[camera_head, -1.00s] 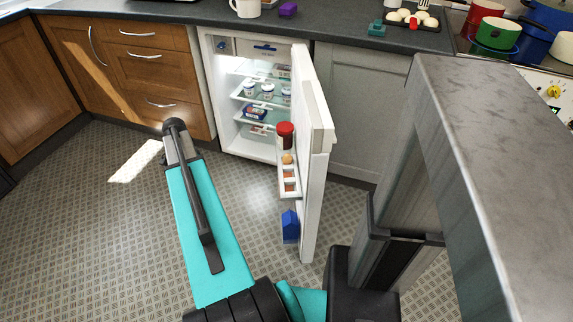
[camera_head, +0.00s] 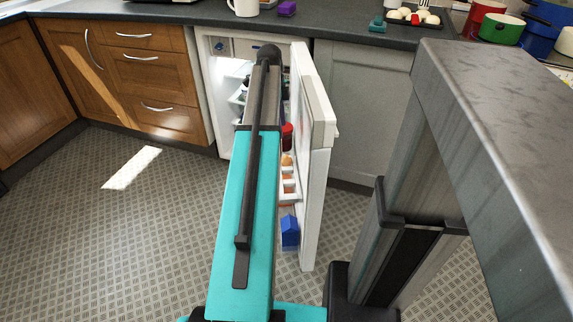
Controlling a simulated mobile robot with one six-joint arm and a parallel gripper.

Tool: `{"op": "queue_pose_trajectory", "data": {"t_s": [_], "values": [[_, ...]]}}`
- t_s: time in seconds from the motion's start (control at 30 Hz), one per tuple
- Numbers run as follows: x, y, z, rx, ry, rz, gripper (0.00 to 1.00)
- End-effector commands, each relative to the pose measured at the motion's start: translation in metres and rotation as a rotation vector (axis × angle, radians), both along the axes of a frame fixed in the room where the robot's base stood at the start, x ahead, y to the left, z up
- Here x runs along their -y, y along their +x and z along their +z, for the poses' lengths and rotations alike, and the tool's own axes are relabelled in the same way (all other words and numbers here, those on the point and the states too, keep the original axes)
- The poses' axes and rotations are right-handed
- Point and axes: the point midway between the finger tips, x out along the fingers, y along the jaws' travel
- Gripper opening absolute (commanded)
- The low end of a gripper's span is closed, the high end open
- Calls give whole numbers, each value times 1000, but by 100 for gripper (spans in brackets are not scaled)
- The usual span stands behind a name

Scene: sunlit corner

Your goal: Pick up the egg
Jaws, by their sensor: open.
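A small orange-brown rounded thing (camera_head: 286,160), which looks like an egg, sits in the white rack on the inside of the open fridge door (camera_head: 316,150). It is just below a red-lidded jar (camera_head: 287,134). More brown patches show in the rack's openings below it; they are too small to tell apart. My teal arm reaches forward across the fridge opening, left of the door rack. My gripper is hidden beyond the far end of the arm, so its distance from the egg does not show.
The fridge interior (camera_head: 218,47) is mostly covered by my arm. A blue carton (camera_head: 290,231) stands low in the door. A counter (camera_head: 340,30) runs above, with a white mug (camera_head: 245,7) and a dark tray (camera_head: 398,20) of pale rounded things. The floor (camera_head: 120,230) at left is clear.

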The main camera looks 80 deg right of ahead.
Motion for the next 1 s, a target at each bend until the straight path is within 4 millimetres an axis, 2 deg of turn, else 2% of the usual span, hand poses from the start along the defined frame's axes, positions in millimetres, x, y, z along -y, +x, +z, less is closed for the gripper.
{"op": "queue_pose_trajectory", "data": {"t_s": [0.47,0.67,1.0], "values": [[1,-4,-1,0,-2,-12,54],[0,-6,-20,0,-2,-12,54],[0,-12,-68,0,-1,-11,54]]}}
